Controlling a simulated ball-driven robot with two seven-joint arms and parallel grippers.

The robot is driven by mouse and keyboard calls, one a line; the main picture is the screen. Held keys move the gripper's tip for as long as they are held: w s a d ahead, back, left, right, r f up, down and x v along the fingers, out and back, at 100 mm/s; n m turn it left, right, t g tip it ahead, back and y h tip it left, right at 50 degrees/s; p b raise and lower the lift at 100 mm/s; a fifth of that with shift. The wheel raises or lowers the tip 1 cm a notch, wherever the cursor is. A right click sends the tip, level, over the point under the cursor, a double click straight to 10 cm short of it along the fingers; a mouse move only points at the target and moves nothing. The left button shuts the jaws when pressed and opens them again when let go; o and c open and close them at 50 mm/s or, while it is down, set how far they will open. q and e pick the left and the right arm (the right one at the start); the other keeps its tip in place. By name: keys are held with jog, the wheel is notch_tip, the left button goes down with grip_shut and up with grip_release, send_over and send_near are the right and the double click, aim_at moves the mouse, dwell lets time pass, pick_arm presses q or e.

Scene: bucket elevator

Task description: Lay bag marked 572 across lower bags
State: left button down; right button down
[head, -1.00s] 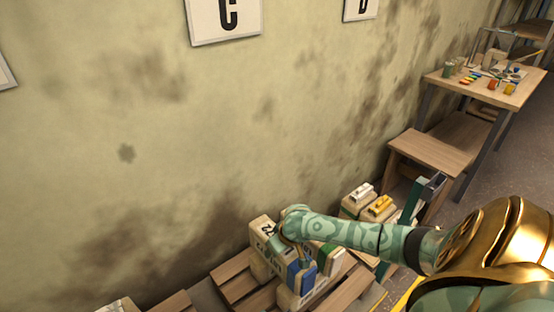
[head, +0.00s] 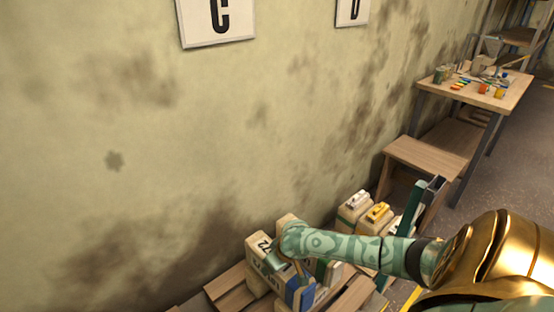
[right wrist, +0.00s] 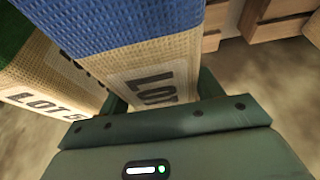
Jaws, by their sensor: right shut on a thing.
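My right arm comes in from the right in the head view. Its gripper (head: 284,264) is at the bags, its fingers mostly hidden behind my wrist. In the right wrist view, the gripper (right wrist: 165,105) is shut on a woven tan bag with a blue band (right wrist: 130,25) and a "LOT" label; its number is cut off. The blue band also shows in the head view (head: 299,291). Beside it, a bag with a green band (right wrist: 50,80) reads "LOT 5", the rest cut off. I cannot tell which bag is 572, or whether the held bag touches those below.
A wooden pallet (head: 228,290) lies under the bags by the stained wall. To the right stand bags with a white top (head: 357,199) and a yellow top (head: 378,212). A wooden bench (head: 425,160) and a table with small items (head: 475,90) stand farther right.

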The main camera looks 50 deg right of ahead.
jog(key=shift+w+f, duration=0.15)
jog(key=shift+f, duration=0.2)
dwell(0.5)
jog(key=shift+c, duration=1)
grip_release()
jog(key=shift+s+a+f, duration=0.1)
jog(key=shift+s+f, duration=0.05)
jog(key=shift+s, duration=0.1)
pick_arm(q)
jog(key=w+r+t+p, duration=0.1)
jog(key=w+r+p, duration=0.3)
jog(key=r+p, duration=0.5)
jog(key=shift+r+p, duration=0.25)
jog(key=shift+p, duration=0.5)
pick_arm(e)
jog(key=v, duration=1.6)
pick_arm(q)
jog(key=shift+w, duration=0.1)
